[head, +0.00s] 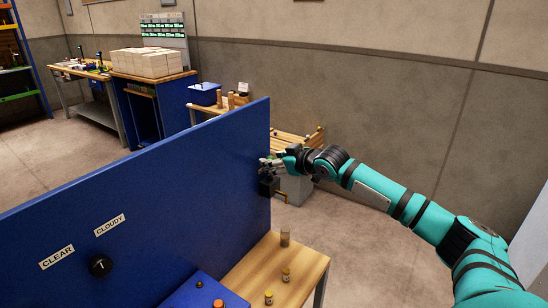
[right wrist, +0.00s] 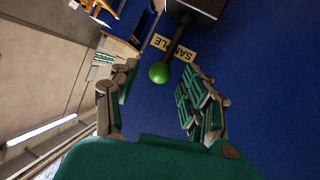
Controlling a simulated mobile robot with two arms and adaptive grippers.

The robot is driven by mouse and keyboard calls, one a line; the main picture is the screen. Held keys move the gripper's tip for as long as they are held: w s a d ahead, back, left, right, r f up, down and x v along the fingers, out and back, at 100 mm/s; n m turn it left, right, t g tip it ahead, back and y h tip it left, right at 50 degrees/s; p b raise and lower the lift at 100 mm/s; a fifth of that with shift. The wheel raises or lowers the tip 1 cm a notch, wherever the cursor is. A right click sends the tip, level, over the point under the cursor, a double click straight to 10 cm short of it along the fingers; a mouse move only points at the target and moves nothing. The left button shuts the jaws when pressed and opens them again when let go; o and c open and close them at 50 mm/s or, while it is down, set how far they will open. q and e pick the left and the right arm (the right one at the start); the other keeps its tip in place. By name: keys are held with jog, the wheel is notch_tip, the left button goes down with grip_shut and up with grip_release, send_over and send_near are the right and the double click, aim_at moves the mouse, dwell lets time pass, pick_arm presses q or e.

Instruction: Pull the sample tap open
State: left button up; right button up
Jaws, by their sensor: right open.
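In the right wrist view the sample tap shows as a green ball knob (right wrist: 160,73) on a dark lever, which runs up to a dark body (right wrist: 200,7). A yellow label (right wrist: 186,53) reading SAMPLE, partly covered by the lever, is behind it on the blue panel (right wrist: 260,90). My right gripper (right wrist: 158,92) is open, with the knob between and slightly beyond its fingertips. I cannot tell whether they touch it. In the head view my right gripper (head: 268,168) is at the panel's right edge; the knob cannot be made out there. My left gripper is out of view.
The blue panel (head: 140,190) carries a black dial (head: 101,265) with labels CLEAR (head: 57,257) and CLOUDY (head: 109,225). A wooden bench (head: 252,272) in front holds small vials (head: 285,238). A blue box (head: 190,292) has an orange button (head: 218,303). Benches stand behind.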

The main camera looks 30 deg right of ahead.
jog(key=shift+w+f, duration=0.15)
jog(key=shift+w, duration=0.15)
grip_shut()
dwell(0.3)
